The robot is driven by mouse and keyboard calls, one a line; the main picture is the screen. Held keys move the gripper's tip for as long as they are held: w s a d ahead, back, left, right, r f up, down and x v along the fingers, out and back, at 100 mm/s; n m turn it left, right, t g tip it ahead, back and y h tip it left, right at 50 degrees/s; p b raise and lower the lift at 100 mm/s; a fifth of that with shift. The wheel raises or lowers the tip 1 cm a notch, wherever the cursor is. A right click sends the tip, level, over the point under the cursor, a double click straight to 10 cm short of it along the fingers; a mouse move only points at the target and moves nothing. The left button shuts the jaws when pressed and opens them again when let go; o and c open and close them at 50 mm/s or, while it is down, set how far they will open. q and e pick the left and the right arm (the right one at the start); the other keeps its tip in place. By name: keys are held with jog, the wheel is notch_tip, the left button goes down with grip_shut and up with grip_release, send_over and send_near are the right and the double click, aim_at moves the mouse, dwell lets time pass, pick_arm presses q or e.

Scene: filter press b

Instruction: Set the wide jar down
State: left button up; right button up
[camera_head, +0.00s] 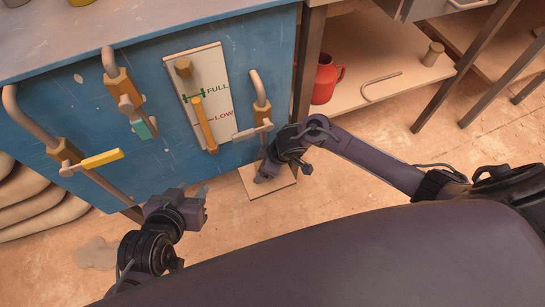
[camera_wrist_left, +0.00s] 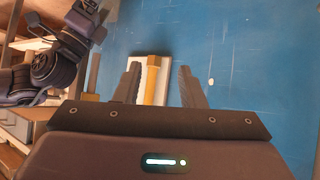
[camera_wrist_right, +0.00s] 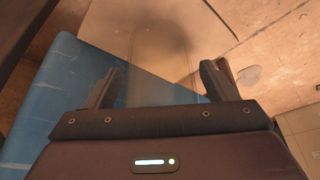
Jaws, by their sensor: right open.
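A faint, see-through brownish shape with a rounded top (camera_wrist_right: 162,60) shows between and beyond my right fingers in the right wrist view. It may be the wide jar, but its outline is too weak to be sure. I cannot make out a jar in the head view. My right gripper (camera_wrist_right: 160,88) is open; in the head view it is low over a small pale board (camera_head: 284,184) beside the blue cabinet. My left gripper (camera_wrist_left: 159,86) is open and empty, facing the blue panel. In the head view it is at the lower left (camera_head: 203,200), apart from the board.
The blue cabinet (camera_head: 160,140) carries several pipes and valves with yellow or teal handles (camera_head: 102,159), and a FULL/LOW gauge plate (camera_head: 215,75). A red jug (camera_head: 325,80) stands on a low shelf (camera_head: 400,75) at the right. Sacks (camera_head: 40,210) lie left. Open floor shows between the arms.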

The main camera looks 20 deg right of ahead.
jog(key=p+v, duration=0.1)
jog(key=v, duration=0.1)
jog(key=shift+s+d+r, duration=0.1)
jog(key=shift+r, duration=0.15)
jog(key=p+v, duration=0.5)
jog(key=v, duration=0.4)
jog(key=s+a+r+m+t, duration=0.1)
jog(key=s+a, duration=0.3)
jog(key=a, duration=0.3)
pick_arm(q)
jog(key=s+a+f+g+y, duration=0.3)
jog(key=s+a+f+g, duration=0.1)
jog(key=s+a+g, duration=0.3)
jog(key=shift+s+a+n+y, duration=0.15)
jog(key=shift+s+n+y, duration=0.15)
jog(key=shift+s+n, duration=0.15)
pick_arm(e)
jog(key=s+d+r+m+g+h, duration=0.1)
jog(key=s+d+m, duration=0.3)
jog(key=s, duration=0.6)
jog(key=shift+s+d+r+m+g+h, duration=0.3)
jog(key=shift+r+g+h, duration=0.15)
jog(key=shift+r, duration=0.45)
pick_arm(q)
jog(key=shift+f, duration=0.1)
